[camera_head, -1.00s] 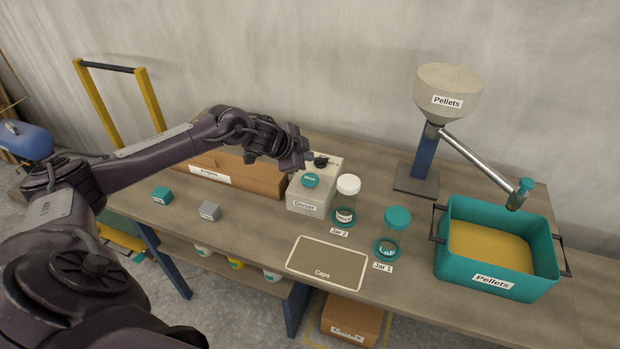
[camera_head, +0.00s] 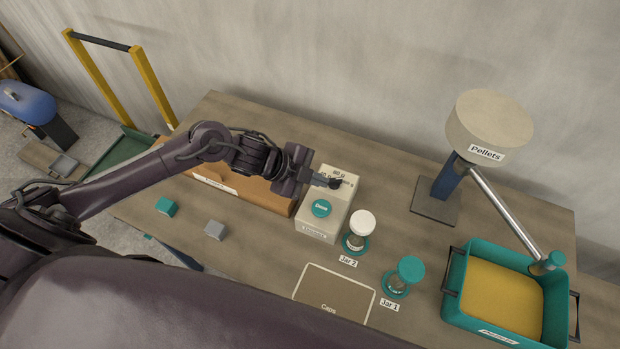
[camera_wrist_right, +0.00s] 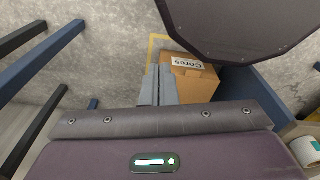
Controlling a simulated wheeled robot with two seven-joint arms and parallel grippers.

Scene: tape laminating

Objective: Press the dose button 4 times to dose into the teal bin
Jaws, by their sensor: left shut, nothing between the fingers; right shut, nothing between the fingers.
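The doser (camera_head: 322,227) is a pale box on the table with a round teal dose button (camera_head: 321,207) on its top. A black knob (camera_head: 337,183) with gram marks around it sits behind the button. My left gripper (camera_head: 329,181) is shut and empty at the knob, behind the button and apart from it; I cannot tell whether it touches the knob. The teal bin (camera_head: 462,318), holding yellow pellets (camera_head: 500,295), stands at the right under the spout of the pellet hopper (camera_head: 488,125). My right gripper (camera_wrist_right: 158,83) is shut and empty in the right wrist view.
Jar 2 (camera_head: 358,240) with a white lid and Jar 1 (camera_head: 401,280) with a teal lid stand right of the doser. A Caps mat (camera_head: 334,296) lies in front. A brown box (camera_head: 240,192), a teal block (camera_head: 166,207) and a grey block (camera_head: 215,230) are left.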

